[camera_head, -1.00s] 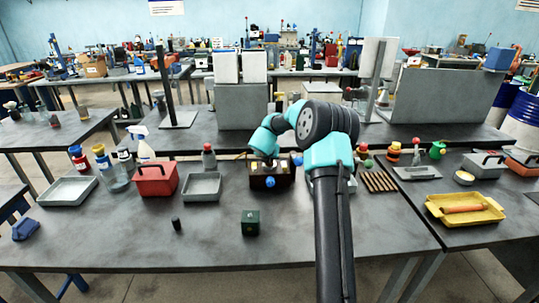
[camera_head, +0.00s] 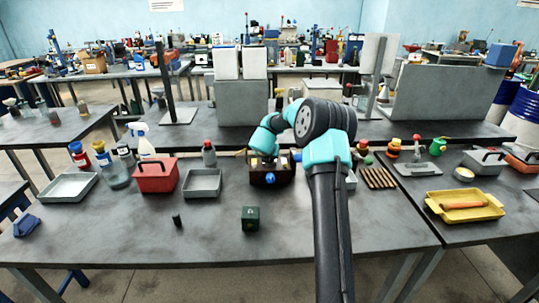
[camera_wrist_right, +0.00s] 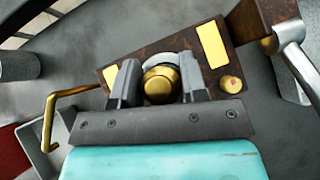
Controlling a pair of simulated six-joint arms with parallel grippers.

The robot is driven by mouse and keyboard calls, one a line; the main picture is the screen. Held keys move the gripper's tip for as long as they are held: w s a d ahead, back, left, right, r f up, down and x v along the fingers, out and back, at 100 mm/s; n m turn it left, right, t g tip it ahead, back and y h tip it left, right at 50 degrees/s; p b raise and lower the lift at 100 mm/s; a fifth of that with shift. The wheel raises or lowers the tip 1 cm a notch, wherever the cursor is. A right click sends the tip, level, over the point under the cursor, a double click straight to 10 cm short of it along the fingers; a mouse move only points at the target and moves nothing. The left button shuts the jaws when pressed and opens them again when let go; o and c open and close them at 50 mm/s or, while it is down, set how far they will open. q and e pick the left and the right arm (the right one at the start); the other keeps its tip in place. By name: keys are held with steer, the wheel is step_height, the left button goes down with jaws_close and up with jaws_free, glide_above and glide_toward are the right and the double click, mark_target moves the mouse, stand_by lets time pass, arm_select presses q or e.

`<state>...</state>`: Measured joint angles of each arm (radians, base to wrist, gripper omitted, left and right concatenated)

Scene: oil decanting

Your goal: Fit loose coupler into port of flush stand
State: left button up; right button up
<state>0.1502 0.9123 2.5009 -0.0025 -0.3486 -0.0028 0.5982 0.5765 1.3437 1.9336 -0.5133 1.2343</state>
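The flush stand appears to be a dark brown box (camera_head: 257,178) on the middle of the table, with a blue knob on its front. In the right wrist view its top (camera_wrist_right: 221,69) shows yellow plates and a small red-and-brass knob. My right gripper (camera_wrist_right: 160,80) is over the stand, with one finger on each side of a round brass piece, apparently the coupler (camera_wrist_right: 158,86). The brass fills the gap between the fingers. A pale grey ring shows behind it. Whether the piece is seated in a port is hidden. My left gripper is not in view.
A red toolbox (camera_head: 155,176) and a grey tray (camera_head: 202,184) stand left of the stand. A green cube (camera_head: 251,218) and a small black cylinder (camera_head: 177,220) are in front. A brass handle (camera_wrist_right: 51,112) shows beside the stand. The table's front is mostly clear.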

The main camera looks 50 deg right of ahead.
steer(key=o, duration=0.4)
steer(key=shift+s+f, duration=0.1)
steer(key=shift+f, duration=0.05)
steer(key=shift+c, duration=0.2)
steer(key=shift+s, duration=0.15)
steer(key=v, duration=1.7)
steer(key=shift+w+a+r, duration=0.15)
steer(key=shift+w+r, duration=0.1)
steer(key=shift+r, duration=0.1)
steer(key=shift+f, duration=0.1)
steer(key=x, duration=1.5)
steer(key=shift+s, duration=0.1)
